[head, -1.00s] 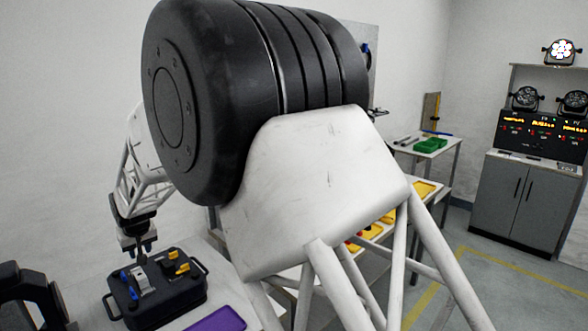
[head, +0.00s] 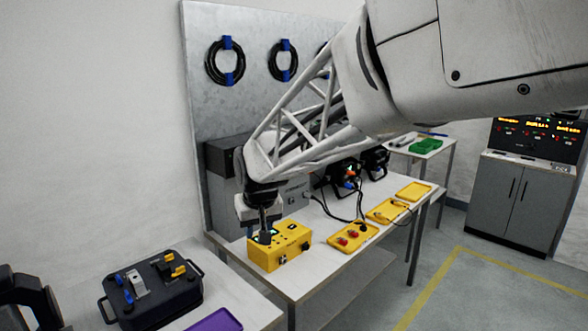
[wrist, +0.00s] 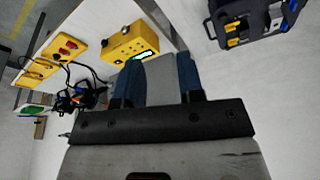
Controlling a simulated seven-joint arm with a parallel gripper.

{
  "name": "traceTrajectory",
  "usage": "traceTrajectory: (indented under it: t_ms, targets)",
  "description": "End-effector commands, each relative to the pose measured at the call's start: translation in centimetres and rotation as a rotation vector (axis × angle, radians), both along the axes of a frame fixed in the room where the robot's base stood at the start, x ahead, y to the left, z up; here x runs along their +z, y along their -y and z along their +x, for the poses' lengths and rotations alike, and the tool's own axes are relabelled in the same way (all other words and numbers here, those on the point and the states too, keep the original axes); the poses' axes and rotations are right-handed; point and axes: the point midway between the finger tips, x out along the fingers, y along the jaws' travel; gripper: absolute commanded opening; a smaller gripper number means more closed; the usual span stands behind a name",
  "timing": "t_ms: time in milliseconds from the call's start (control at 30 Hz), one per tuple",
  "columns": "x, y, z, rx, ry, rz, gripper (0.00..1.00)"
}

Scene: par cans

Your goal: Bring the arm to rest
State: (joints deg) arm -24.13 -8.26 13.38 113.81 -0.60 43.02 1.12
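My gripper (head: 264,236) hangs at the end of my white lattice arm, pointing down, just above or behind the yellow control box (head: 280,246). In the head view I cannot tell whether it touches the box. In the wrist view, two blue fingers of my gripper (wrist: 160,72) stand apart, with a plain grey area between them. I see no clear object held. The yellow box also shows in the wrist view (wrist: 122,44), beyond the fingers.
The white bench (head: 312,279) carries yellow trays (head: 352,238) and dark lamps with cables (head: 340,178). A black case (head: 154,291) and a purple tray (head: 215,321) lie on the nearer table. A grey cabinet (head: 520,197) stands right. The floor in front (head: 485,290) is clear.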

Motion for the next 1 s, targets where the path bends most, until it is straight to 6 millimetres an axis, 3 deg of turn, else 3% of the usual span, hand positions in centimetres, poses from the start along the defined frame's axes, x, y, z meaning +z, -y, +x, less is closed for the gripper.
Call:
traceTrajectory:
  t_ms: [100, 500, 1000]
  targets:
    - [0.8, 4.0, -2.3, -0.044, -0.006, -0.003, 0.35]
    - [1.8, 14.9, -11.2, -0.181, -0.031, -0.011, 0.35]
    - [-0.2, 24.3, -24.1, -0.351, -0.062, -0.017, 0.35]
